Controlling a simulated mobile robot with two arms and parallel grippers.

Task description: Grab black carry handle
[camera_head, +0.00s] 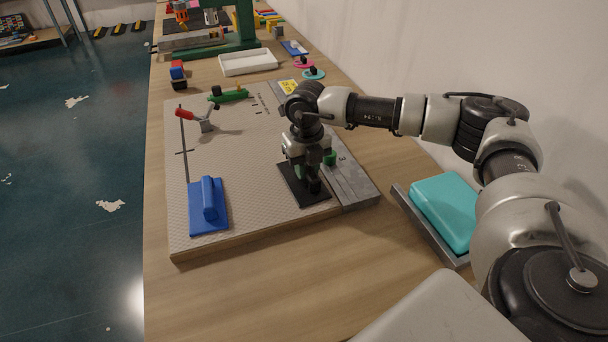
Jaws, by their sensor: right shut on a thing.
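A black carry handle (294,188) with a flat dark base plate sits at the right front of the grey textured board (240,150). My right gripper (309,174) points down over the plate and is shut on the handle. The gripper hides much of the handle's upper part. The plate appears to lie on the board, partly beside the grey strip along its right edge. My left gripper is not in view.
A blue block with a raised grip (208,208) lies at the board's front left. A red-handled lever clamp (197,119) and a green piece (229,95) stand farther back. A teal block (446,211) lies in a grey tray at right. A white tray (248,62) is behind the board.

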